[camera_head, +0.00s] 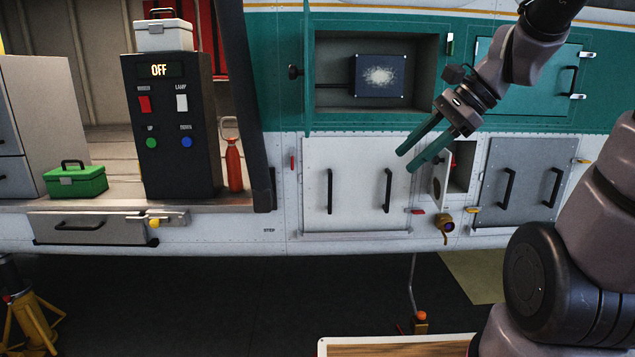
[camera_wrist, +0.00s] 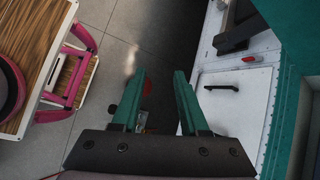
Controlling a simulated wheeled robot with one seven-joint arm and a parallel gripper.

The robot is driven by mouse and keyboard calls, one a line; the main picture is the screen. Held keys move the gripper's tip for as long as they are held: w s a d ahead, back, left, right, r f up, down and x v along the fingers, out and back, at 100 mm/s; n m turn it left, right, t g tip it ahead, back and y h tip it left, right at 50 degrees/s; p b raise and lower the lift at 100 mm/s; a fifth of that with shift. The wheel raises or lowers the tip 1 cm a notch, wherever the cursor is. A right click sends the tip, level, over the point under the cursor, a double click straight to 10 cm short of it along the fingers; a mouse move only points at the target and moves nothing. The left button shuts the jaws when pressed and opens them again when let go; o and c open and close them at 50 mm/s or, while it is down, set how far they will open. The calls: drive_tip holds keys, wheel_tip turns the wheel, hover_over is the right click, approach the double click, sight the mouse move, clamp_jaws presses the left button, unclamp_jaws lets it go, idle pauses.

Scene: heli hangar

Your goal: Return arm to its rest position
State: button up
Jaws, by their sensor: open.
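My gripper (camera_head: 411,160) is in front of the helicopter's side in the head view, with its two green fingers pointing down and to the left. The fingers are apart with nothing between them. In the wrist view my gripper (camera_wrist: 160,85) also shows open and empty, with floor and the helicopter's side beyond it. My arm comes in from the right edge of the head view, its upper part bent above the lower compartments.
An open compartment (camera_head: 330,99) holds a dark blue panel (camera_head: 379,77). A small door (camera_head: 440,174) stands open below my gripper. A black control box (camera_head: 170,125) reads OFF. A wood-topped cart (camera_wrist: 75,20) with pink frame shows in the wrist view. Open floor (camera_head: 230,300) lies below.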

drive_tip(key=s+d+r+n+t+h, duration=0.3)
drive_tip(key=d+r+n+t+h, duration=0.1)
drive_tip(key=d+r+n, duration=0.3)
drive_tip(key=n+h, duration=0.1)
drive_tip(key=n, duration=0.1)
drive_tip(key=shift+s+n+t+h, duration=0.3)
drive_tip(key=shift+s+t+h, duration=0.05)
drive_tip(key=shift+t+h, duration=0.05)
